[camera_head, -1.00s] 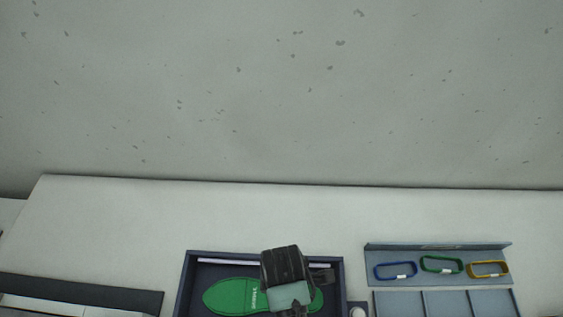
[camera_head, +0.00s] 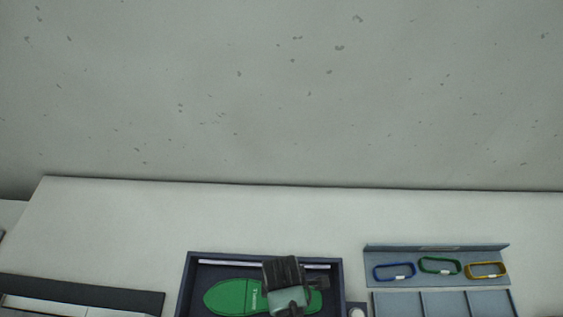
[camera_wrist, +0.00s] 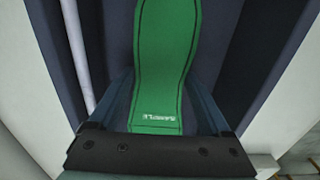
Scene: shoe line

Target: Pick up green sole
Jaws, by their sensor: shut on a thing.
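The green sole (camera_head: 232,297) lies lengthwise in a dark blue tray (camera_head: 184,283) at the bottom of the head view. My gripper (camera_head: 290,300) is over the right part of the sole and hides some of it; a bit of green shows to its right. In the wrist view the sole (camera_wrist: 163,60) runs up between my gripper's fingers (camera_wrist: 158,115), with the "SAMPLE" lettering near the gripper body. The fingers stand at either side of the sole and are shut on it. The wrist view does not show clearly whether the sole is clear of the tray floor.
To the right, a grey-blue rack (camera_head: 438,250) holds a blue loop (camera_head: 394,272), a green loop (camera_head: 440,266) and a yellow loop (camera_head: 486,270). Empty compartments (camera_head: 445,302) lie in front of it. A dark-edged box (camera_head: 80,293) is at the left. The white table behind the tray is clear.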

